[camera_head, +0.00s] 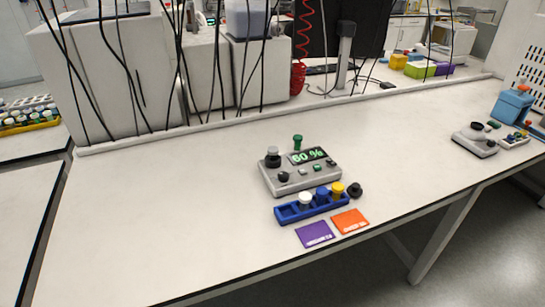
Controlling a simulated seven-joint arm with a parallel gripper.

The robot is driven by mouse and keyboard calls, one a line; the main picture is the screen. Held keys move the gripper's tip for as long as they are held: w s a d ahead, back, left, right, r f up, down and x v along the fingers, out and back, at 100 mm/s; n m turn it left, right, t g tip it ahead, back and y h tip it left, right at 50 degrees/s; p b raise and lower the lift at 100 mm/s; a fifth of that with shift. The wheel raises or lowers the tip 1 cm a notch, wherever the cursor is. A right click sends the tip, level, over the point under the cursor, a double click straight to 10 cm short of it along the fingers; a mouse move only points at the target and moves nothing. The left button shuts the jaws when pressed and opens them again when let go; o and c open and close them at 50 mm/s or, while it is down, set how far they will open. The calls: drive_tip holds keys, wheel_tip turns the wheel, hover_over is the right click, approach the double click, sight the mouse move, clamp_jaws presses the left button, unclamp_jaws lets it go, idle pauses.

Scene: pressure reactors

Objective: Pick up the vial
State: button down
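A blue rack (288,215) stands on the table in front of a grey device. A green-topped piece (297,142) shows just behind the device. The view does not show which one is the task's vial. My gripper is not in view.
The grey device (285,182) displays "60 %". A purple card (315,234) and an orange card (349,221) lie before the rack. Another grey device (475,140) is far right. Black cables hang at the back left. The white table (180,220) is clear on the left.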

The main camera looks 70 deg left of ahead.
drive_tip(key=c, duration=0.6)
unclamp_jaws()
